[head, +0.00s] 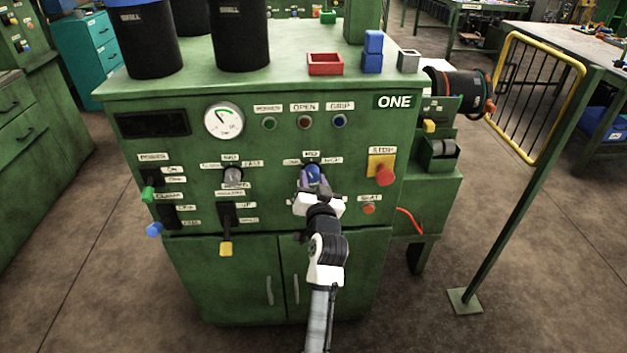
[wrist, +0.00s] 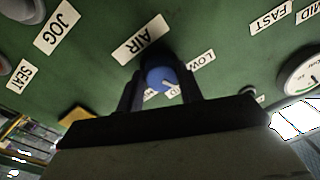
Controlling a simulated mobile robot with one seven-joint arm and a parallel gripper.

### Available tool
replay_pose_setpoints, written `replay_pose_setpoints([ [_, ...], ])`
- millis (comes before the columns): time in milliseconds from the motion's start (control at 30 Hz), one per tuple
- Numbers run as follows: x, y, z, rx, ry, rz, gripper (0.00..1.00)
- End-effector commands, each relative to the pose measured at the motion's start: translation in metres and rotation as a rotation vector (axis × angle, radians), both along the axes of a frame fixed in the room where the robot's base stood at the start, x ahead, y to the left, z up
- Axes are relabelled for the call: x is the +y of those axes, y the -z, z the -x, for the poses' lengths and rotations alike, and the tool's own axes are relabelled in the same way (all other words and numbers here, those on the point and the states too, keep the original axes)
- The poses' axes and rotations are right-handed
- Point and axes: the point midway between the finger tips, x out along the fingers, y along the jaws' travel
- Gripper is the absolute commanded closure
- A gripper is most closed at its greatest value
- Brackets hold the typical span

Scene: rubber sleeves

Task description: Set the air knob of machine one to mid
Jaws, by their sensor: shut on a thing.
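The air knob (head: 312,171) is a round blue knob on the front of the green machine marked ONE (head: 200,206). Small labels surround it, with MID above it in the head view. My gripper (head: 313,182) reaches it from the front, its two dark fingers on either side. In the wrist view the blue knob (wrist: 158,78) sits between the fingertips of my gripper (wrist: 163,84), which is shut on it. A white pointer mark on the knob slants toward the lower right there. The AIR and LOW labels show nearby; the other setting labels are partly hidden by the gripper.
A red stop button (head: 385,175) on a yellow plate is right of the knob. A grey knob (head: 233,176) is to its left, above a yellow-tipped lever (head: 225,247). A pressure gauge (head: 223,121) is higher up. Floor in front is clear.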

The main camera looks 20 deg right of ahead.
Motion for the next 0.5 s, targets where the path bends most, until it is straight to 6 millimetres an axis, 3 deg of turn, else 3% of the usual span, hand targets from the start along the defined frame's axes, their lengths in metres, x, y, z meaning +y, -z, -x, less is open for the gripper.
replay_pose_setpoints([
  [500, 0.0014, -0.0006, -0.0004, -0.093, -0.001, -0.324, 0.86],
])
